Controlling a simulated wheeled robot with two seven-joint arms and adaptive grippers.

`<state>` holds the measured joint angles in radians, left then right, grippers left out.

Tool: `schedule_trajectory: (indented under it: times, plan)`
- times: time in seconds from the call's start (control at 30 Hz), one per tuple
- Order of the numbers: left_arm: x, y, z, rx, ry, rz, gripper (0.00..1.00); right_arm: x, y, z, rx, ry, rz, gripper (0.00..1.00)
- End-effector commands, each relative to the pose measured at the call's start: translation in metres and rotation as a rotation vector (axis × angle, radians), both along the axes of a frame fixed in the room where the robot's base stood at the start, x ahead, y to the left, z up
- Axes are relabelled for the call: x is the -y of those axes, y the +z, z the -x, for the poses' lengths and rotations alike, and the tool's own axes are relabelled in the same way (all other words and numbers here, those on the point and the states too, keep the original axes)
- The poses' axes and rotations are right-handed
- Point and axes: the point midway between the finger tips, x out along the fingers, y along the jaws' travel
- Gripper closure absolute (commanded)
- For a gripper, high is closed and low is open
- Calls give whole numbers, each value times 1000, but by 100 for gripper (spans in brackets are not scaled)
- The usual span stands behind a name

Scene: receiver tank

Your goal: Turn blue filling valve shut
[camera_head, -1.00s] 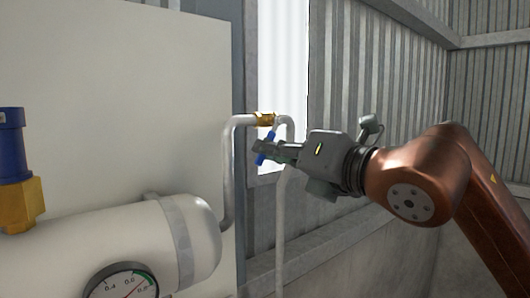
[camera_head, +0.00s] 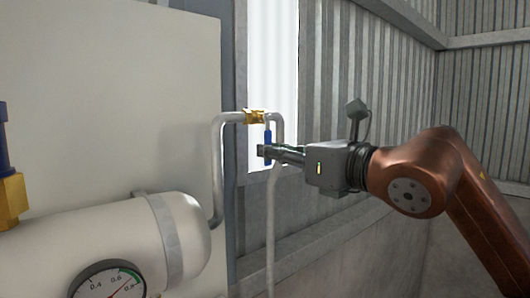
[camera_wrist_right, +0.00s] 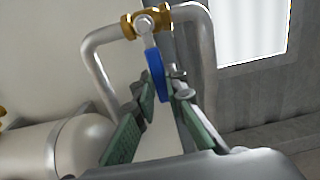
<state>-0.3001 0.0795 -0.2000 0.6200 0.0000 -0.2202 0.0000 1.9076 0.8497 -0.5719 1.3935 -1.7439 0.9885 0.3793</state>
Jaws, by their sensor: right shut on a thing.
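The blue valve handle (camera_head: 268,139) hangs almost straight down from the brass valve body (camera_head: 255,116), roughly square to the short level pipe there. My right gripper (camera_head: 265,152) comes in from the right and is shut on the handle's lower part. In the right wrist view, the blue handle (camera_wrist_right: 155,72) runs down from the brass body (camera_wrist_right: 146,22) to between the green-padded fingers (camera_wrist_right: 162,92). My left gripper is not in view.
A grey pipe (camera_head: 217,170) rises from the white tank (camera_head: 120,235) to the valve and bends down beyond it. A pressure gauge (camera_head: 108,283) is on the tank. A pale panel (camera_head: 110,100) stands behind. A corrugated wall (camera_head: 390,100) lies behind my right arm.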

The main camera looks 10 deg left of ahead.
Motion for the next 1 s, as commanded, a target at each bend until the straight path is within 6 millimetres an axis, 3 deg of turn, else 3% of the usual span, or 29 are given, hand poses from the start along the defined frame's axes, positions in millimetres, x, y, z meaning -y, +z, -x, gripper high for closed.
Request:
schedule_trajectory:
  times: [0.37,0.4,0.67,1.0]
  plan:
    - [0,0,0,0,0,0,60,1,-2,-1,5,-4,10,100]
    - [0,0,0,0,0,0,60,1,-2,-1,5,-4,10,88]
    - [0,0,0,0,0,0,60,1,-1,-1,5,-3,8,70]
    - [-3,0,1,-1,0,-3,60,4,0,2,6,-2,5,70]
